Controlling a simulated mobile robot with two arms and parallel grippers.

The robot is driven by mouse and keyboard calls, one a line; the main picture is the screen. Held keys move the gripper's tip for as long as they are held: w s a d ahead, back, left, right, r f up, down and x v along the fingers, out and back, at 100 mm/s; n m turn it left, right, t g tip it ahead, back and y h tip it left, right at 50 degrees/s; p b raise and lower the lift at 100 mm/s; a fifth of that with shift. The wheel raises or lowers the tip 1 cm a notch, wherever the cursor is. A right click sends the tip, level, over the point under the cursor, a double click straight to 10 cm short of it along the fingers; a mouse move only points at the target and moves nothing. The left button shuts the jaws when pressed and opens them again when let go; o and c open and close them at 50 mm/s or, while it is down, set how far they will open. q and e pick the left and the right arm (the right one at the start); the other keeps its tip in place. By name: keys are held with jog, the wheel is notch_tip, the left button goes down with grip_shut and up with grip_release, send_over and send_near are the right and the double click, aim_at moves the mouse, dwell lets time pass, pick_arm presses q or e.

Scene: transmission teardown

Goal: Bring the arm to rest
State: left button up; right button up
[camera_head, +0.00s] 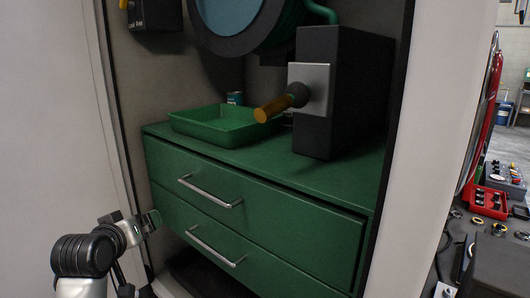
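My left arm comes in at the lower left, with its gripper (150,220) in front of the left edge of a green drawer cabinet (270,222). The gripper points to the right, toward the drawer fronts. It appears apart from the drawer handles, and I see nothing held in it. Its fingers are small and seen from the side, so their opening is unclear. My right gripper is not in view.
Both drawers look shut. On the cabinet top are a green tray (225,125), a small can and a dark block (340,90) with an orange-handled tool. Pale walls (425,150) flank the recess. A cluttered bench with a red tray (488,203) lies at right.

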pick_arm(q)
jog(key=s+d+f+m+g, duration=0.2)
jog(key=s+f+g, duration=0.1)
jog(key=s+f, duration=0.6)
jog(key=s+d+f+m+g, duration=0.2)
jog(key=s+d+f+g, duration=0.1)
jog(key=s+f, duration=0.65)
jog(key=s+d+f+m+g, duration=0.15)
jog(key=s+f, duration=0.25)
jog(key=s, duration=0.4)
jog(key=s+d+f+m+g, duration=0.1)
jog(key=s+f+g, duration=0.25)
jog(key=s, duration=0.45)
notch_tip(320, 180, down, 27)
jog(key=s, duration=0.1)
jog(key=s+a+f+g, duration=0.1)
jog(key=s+a+f, duration=0.1)
jog(key=s+f, duration=1.3)
jog(key=shift+s+a+f+g, duration=0.35)
jog(key=shift+s+g, duration=0.05)
jog(key=shift+s, duration=0.15)
